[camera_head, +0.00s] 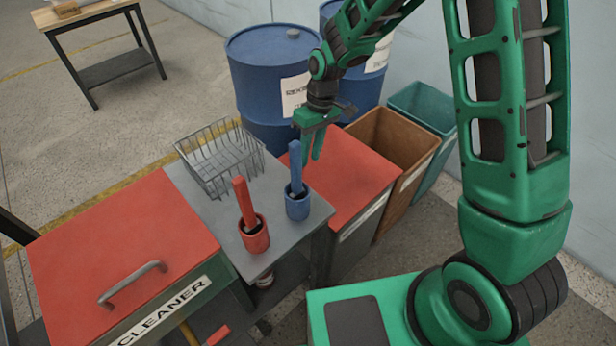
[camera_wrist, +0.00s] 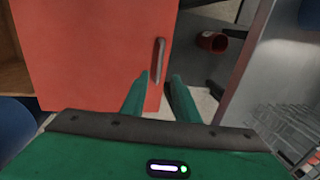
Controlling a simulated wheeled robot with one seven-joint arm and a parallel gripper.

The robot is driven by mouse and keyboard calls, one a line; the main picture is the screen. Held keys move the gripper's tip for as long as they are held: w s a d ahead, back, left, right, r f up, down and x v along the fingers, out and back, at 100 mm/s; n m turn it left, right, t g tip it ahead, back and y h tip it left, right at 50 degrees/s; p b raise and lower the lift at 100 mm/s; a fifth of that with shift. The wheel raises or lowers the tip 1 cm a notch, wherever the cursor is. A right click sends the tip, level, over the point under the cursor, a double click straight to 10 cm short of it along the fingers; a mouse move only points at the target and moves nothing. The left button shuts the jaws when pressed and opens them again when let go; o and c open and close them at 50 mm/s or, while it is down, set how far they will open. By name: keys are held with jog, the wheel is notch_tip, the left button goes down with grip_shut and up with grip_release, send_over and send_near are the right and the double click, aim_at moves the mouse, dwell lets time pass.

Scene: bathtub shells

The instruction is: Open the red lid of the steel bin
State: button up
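The steel bin (camera_head: 347,250) stands right of the grey table, with a pale label on its front. Its red lid (camera_head: 350,172) lies flat and looks closed. In the wrist view the red lid (camera_wrist: 90,50) fills the left half, with a grey bar handle (camera_wrist: 159,60) near its right edge. My gripper (camera_head: 316,152) is above the lid in the head view, pointing down, with nothing held. In the wrist view my gripper's fingers (camera_wrist: 161,82) are apart, with the handle's lower end between them in the picture. Contact cannot be told. In the head view the handle is not visible.
The grey table (camera_head: 205,195) holds a wire basket (camera_head: 218,158), a red cup (camera_head: 254,236) and a blue cup (camera_head: 297,205) with upright bars. Blue barrels (camera_head: 262,85) stand behind. An open brown bin (camera_head: 400,150) adjoins on the right. Another red-lidded box (camera_head: 125,240) reads CLEANER.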

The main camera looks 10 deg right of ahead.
jog(key=f, duration=0.3)
jog(key=a+f, duration=0.1)
jog(key=f, duration=0.2)
jog(key=s+f, duration=0.1)
jog(key=f, duration=0.2)
jog(key=shift+a+f, duration=0.1)
jog(key=shift+a, duration=0.05)
